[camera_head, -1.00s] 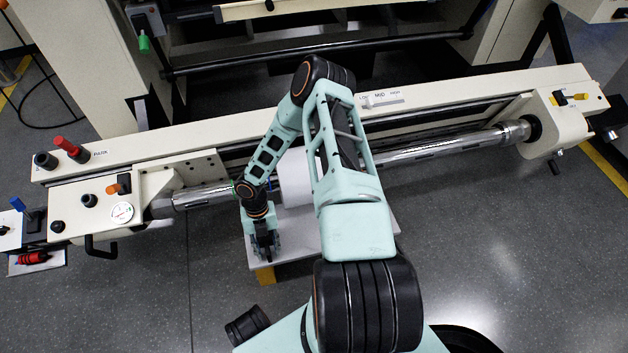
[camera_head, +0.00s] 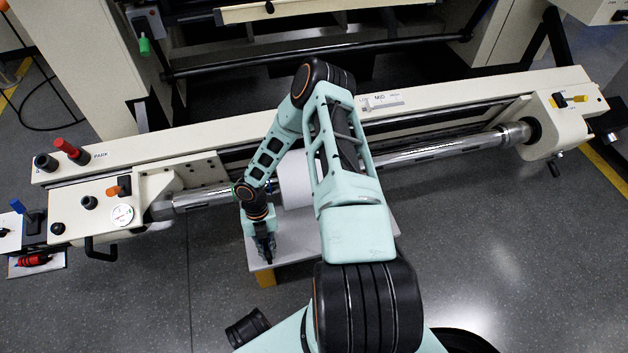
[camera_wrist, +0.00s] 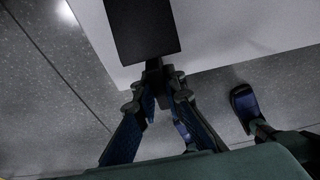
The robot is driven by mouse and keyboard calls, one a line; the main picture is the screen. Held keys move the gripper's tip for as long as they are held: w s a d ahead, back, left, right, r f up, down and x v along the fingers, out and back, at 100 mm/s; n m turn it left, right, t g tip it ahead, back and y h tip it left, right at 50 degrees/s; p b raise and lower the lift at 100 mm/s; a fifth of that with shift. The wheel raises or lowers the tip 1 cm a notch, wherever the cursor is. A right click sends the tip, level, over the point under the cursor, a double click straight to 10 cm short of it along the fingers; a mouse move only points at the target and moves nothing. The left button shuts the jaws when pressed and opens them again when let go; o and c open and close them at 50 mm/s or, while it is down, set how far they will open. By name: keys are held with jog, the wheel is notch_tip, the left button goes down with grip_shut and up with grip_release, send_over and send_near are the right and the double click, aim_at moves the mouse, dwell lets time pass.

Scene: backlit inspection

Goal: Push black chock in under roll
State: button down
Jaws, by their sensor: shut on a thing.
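The black chock (camera_wrist: 143,32) is a dark block over the pale platform in the wrist view. My gripper (camera_wrist: 157,72) has its fingertips together at the chock's near end and is shut on it. In the head view my gripper (camera_head: 265,250) points down at the left part of the platform (camera_head: 318,242), and the chock cannot be made out there. The white roll (camera_head: 294,182) sits around the metal shaft, behind my gripper and partly hidden by my arm. The wrist view does not show the roll.
The shaft (camera_head: 435,148) runs between a left housing with knobs (camera_head: 95,205) and a right end block (camera_head: 557,125). A black crank handle (camera_head: 100,248) sticks out at left. A black cylindrical object (camera_head: 247,327) lies at the bottom.

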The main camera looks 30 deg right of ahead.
jog(key=shift+r, duration=0.1)
jog(key=shift+s+p+v, duration=0.2)
jog(key=shift+p+v, duration=0.35)
jog(key=shift+v, duration=0.25)
jog(key=shift+s+p+v, duration=0.15)
jog(key=shift+p+v, duration=0.4)
jog(key=shift+v, duration=0.25)
jog(key=shift+s+p+v, duration=0.2)
jog(key=shift+p+v, duration=0.35)
jog(key=shift+v, duration=0.25)
jog(key=shift+a, duration=0.15)
